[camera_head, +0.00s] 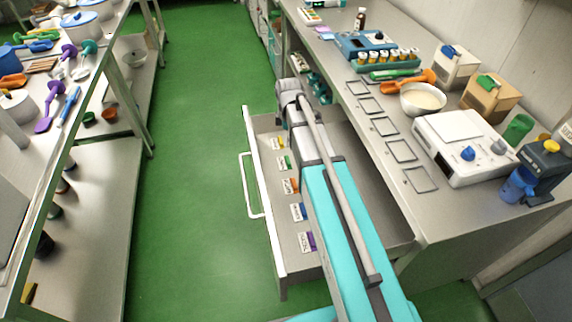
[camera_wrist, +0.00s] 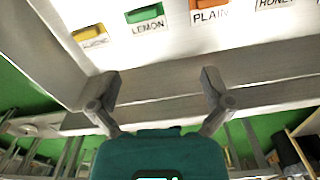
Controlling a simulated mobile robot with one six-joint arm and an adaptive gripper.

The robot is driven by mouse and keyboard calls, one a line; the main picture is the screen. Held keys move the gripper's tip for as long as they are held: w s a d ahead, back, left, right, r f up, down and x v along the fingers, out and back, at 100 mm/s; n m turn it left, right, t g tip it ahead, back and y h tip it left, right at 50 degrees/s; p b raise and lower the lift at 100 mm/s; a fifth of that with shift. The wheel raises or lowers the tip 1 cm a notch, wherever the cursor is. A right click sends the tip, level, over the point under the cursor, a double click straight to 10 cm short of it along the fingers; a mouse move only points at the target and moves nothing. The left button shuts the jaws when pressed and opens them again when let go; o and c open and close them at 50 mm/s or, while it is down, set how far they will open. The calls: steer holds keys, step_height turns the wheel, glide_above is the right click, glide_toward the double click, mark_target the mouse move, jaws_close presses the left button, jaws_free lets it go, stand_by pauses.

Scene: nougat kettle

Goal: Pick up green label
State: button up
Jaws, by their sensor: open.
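The green label (camera_head: 284,162) lies in the open drawer (camera_head: 262,190), in a row along its left side, between the yellow and orange labels. In the wrist view the green label (camera_wrist: 145,14) is a green block with a white front reading LEMON, at the top, left of centre. My gripper (camera_wrist: 159,76) is open and empty, its two fingers spread. The green label shows beyond the fingertips, apart from them. In the head view my arm hides the fingers.
The yellow label (camera_wrist: 90,35) and orange PLAIN label (camera_wrist: 209,10) flank it. Blue (camera_head: 298,211) and purple (camera_head: 308,241) labels lie nearer in the drawer. The counter (camera_head: 440,215) with frames, bowl and boxes is at right. Green floor is free at left.

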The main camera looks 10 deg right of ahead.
steer(key=shift+w+d+f+n, duration=0.1)
steer(key=shift+w+f+n, duration=0.05)
steer(key=shift+w+n, duration=0.4)
steer(key=shift+w+d+f+n, duration=0.1)
steer(key=shift+w+n, duration=0.4)
steer(key=shift+n, duration=0.05)
steer(key=shift+f+b, duration=0.15)
steer(key=shift+b, duration=0.15)
steer(key=b, duration=0.8)
glide_above(288, 159)
steer(key=f, duration=0.8)
steer(key=shift+s+a+f, duration=0.15)
steer(key=shift+s+f, duration=0.05)
steer(key=shift+s, duration=0.1)
steer(key=f+b, duration=0.3)
steer(key=b, duration=0.1)
steer(key=shift+w+d+f, duration=0.2)
steer(key=shift+w+f, duration=0.05)
steer(key=shift+w, duration=0.05)
steer(key=shift+f+b, duration=0.75)
steer(key=shift+f, duration=0.1)
